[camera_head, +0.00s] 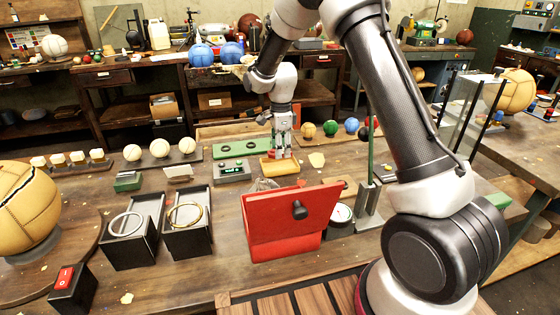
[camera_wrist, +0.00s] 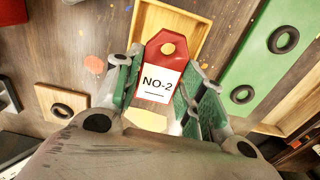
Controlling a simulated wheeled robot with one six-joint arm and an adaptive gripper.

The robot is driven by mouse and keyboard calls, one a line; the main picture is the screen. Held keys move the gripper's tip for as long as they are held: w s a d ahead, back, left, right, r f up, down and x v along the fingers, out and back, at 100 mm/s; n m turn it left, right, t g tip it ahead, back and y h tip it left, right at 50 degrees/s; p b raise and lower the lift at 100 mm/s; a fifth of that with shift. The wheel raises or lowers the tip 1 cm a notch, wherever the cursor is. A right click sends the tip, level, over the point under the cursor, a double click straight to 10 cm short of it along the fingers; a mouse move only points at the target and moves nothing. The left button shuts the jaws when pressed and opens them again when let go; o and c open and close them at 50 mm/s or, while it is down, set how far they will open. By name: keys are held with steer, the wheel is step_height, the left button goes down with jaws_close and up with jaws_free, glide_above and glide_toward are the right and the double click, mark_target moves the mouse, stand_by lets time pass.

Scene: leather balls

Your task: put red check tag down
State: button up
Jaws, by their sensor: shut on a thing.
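The red check tag (camera_wrist: 167,47) shows in the wrist view, with a hexagon-like red top, a small hole and a white label reading NO-2. My gripper (camera_wrist: 160,95) is shut on it, with its green-padded fingers on either side of the label. A shallow wooden tray (camera_wrist: 201,32) lies below and beyond the tag, which overlaps it in this view.
A green board (camera_head: 225,153) with black rings lies left of the tray, with a green-grey device (camera_head: 232,172) in front. A red stand (camera_head: 292,222) is nearer. Dark boxes (camera_head: 134,240) with rings stand at left. Small coloured balls (camera_head: 330,127) sit behind right.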

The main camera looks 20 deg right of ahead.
mark_target(280, 166)
steer(key=shift+f, duration=2.35)
steer(key=shift+f, duration=0.15)
steer(key=o, duration=0.6)
step_height(280, 166, up, 12)
steer(key=shift+r, duration=0.2)
